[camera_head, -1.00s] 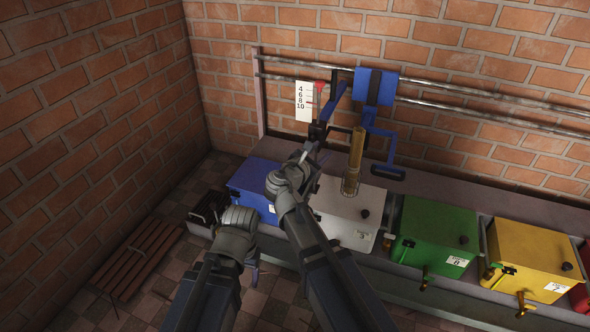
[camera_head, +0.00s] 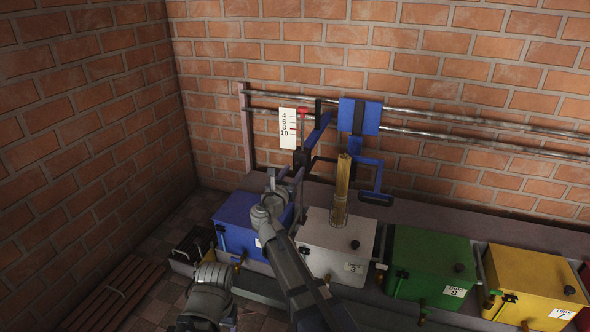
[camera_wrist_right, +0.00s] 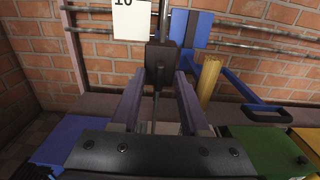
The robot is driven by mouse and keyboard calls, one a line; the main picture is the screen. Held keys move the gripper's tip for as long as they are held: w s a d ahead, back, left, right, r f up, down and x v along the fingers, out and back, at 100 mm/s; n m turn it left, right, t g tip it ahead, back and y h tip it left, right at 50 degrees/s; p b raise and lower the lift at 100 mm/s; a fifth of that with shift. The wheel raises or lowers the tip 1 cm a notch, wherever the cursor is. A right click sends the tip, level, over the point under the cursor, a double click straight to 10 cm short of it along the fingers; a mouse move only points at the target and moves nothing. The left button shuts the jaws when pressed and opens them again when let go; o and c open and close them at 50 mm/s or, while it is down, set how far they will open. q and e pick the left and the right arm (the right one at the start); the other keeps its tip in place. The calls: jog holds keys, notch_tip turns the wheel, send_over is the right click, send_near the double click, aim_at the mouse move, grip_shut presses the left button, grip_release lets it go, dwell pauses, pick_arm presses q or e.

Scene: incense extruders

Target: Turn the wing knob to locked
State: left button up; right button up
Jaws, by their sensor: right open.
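A dark block (camera_head: 301,160) stands below the red pointer on the blue-framed rail assembly; it also shows in the right wrist view (camera_wrist_right: 163,62). It may be the wing knob, but its wings and lock position cannot be made out. My right gripper (camera_head: 291,180) is just in front of and below it in the head view. In the right wrist view the two fingers of my right gripper (camera_wrist_right: 161,80) are apart, with the block between or just beyond their tips. Contact cannot be judged. My left gripper does not show.
A white number scale (camera_head: 288,128) and a red pointer (camera_head: 303,112) are beside the block. Blue (camera_head: 236,222), white (camera_head: 335,252), green (camera_head: 432,258) and yellow (camera_head: 530,280) boxes line the bench.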

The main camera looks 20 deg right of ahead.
aim_at(298, 167)
jog(key=shift+x, duration=1.1)
jog(key=shift+c, duration=0.3)
grip_shut()
